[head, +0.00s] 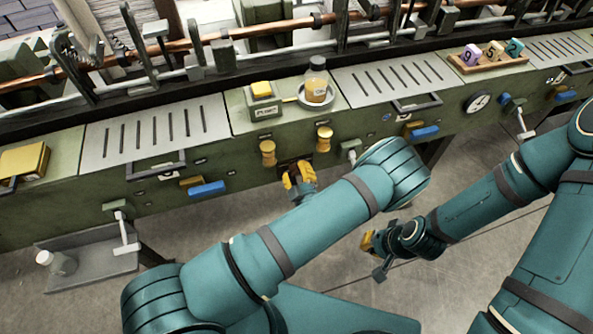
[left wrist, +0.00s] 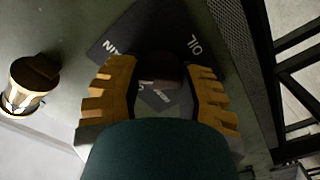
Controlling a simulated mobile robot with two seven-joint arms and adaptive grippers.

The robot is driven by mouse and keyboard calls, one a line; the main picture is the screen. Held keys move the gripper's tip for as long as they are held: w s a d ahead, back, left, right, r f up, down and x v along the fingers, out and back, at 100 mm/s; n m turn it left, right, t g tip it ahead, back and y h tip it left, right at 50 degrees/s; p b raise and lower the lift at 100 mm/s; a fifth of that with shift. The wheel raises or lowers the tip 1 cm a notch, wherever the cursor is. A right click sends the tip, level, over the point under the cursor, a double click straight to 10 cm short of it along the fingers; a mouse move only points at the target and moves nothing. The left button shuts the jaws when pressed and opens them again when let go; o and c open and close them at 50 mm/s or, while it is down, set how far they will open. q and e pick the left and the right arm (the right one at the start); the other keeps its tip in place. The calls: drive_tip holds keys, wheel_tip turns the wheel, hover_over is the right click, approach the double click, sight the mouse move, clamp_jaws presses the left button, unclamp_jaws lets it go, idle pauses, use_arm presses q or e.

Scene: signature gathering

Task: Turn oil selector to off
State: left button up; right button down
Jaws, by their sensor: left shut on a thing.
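The oil selector is a dark round knob (left wrist: 163,72) between my left gripper's yellow fingers in the left wrist view. Its dark label plate (left wrist: 122,38) on the green panel carries white lettering; "OIL" reads at its upper right. Other lettering is partly hidden by the knob and fingers. My left gripper (head: 300,178) is at the front panel in the head view and is shut on the knob; it also shows in the left wrist view (left wrist: 165,95). Which setting the knob points to cannot be told. My right gripper (head: 374,252) hangs low, away from the panel; its opening is unclear.
Brass-coloured knobs (head: 268,153) flank the selector on the panel. A grey tray (head: 105,262) with a white-capped bottle is at lower left. The floor in front is open.

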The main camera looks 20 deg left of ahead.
use_arm(q)
drive_tip(key=n, duration=0.4)
drive_tip(key=shift+n+p, duration=0.3)
drive_tip(key=shift+p, duration=0.05)
drive_tip(key=shift+n+p, duration=0.35)
drive_tip(key=shift+n, duration=1.95)
drive_tip(key=o, duration=1.2)
drive_tip(key=shift+a, duration=0.1)
